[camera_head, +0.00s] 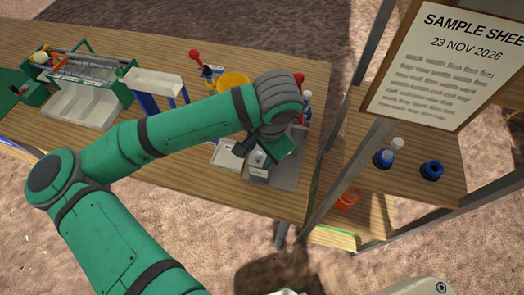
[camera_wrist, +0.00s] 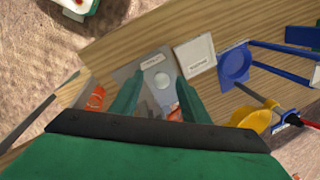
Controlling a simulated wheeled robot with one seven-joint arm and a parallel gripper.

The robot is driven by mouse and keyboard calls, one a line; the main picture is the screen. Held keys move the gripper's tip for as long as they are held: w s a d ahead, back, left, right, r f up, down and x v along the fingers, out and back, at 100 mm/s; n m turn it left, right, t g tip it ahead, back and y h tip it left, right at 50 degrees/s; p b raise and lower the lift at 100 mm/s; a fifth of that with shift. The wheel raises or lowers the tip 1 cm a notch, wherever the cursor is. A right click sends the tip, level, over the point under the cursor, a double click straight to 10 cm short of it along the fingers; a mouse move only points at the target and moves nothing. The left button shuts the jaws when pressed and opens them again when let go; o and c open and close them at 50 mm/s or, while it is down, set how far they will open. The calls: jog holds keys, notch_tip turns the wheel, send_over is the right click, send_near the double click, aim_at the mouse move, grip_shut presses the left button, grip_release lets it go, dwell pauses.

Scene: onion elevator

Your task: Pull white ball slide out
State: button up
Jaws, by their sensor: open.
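Whether this is the slide's ball is hard to tell at this size. In the head view, my arm reaches over the right end of the table. A small grey block (camera_head: 258,174) with a pale top shows just below my wrist there.
A white square tray (camera_wrist: 195,55) and a blue round-ended piece (camera_wrist: 234,66) lie beside the plate. A yellow bowl (camera_head: 233,82) stands behind my wrist. A white-topped blue stand (camera_head: 154,83) is further left. A shelf with bottles (camera_head: 383,158) is at right.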

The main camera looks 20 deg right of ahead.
jog(key=shift+r, duration=0.1)
jog(key=shift+w+r, duration=0.1)
jog(key=shift+r, duration=2.8)
